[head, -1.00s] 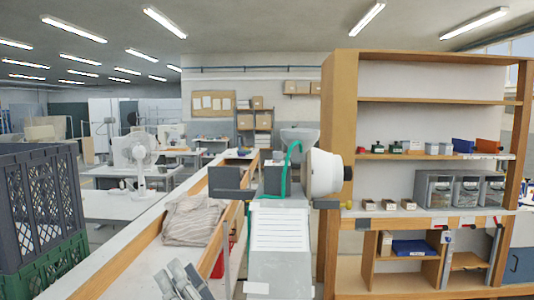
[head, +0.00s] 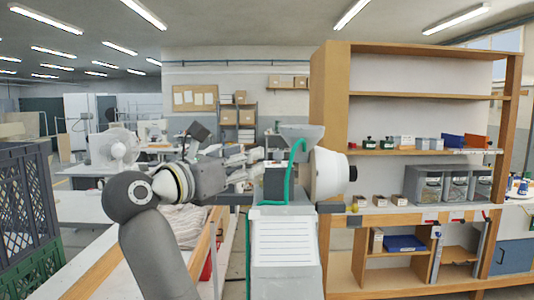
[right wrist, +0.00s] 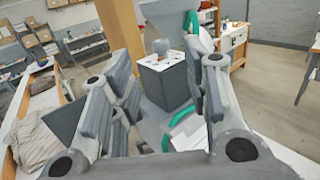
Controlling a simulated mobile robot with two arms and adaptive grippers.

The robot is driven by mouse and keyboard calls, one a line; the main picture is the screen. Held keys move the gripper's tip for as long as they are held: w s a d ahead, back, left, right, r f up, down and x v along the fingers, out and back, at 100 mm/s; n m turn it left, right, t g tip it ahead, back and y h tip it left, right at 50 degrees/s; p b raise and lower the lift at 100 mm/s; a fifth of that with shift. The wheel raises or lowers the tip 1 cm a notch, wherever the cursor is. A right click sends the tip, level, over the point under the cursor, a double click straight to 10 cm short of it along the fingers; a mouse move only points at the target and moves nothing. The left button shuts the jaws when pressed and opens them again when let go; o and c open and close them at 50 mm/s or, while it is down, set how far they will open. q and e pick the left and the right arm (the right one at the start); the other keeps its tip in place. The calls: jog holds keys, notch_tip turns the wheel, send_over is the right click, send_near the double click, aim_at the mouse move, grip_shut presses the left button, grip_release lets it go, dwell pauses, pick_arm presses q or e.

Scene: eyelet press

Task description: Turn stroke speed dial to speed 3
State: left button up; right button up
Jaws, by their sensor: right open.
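The eyelet press stands in the middle of the head view, with a grey body (head: 284,250), a white round housing (head: 328,174) and a green tube (head: 291,190). A dark box (head: 274,186) sits on its left side. In the right wrist view this box (right wrist: 165,85) has a pale marked top with a small grey knob (right wrist: 162,47) on it, likely the speed dial; its setting is too small to read. My right gripper (head: 250,168) is open and empty, just left of the box, its fingers pointing towards it. The knob appears between the fingers, apart from them. My left gripper is not in view.
A wooden shelf unit (head: 330,120) with bins and small boxes stands at the right. A crumpled striped cloth (right wrist: 38,145) lies on the bench to the left. Dark stacked crates (head: 25,210) stand at the far left.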

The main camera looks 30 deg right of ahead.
aim_at(275, 153)
jog(key=shift+y, duration=0.3)
jog(key=p+x, duration=0.3)
jog(key=x, duration=0.6)
jog(key=shift+w+d+p, duration=0.15)
jog(key=shift+d+p, duration=0.15)
jog(key=shift+p, duration=0.1)
jog(key=shift+w+d, duration=0.15)
jog(key=shift+d, duration=0.3)
grip_shut()
jog(key=shift+f, duration=0.1)
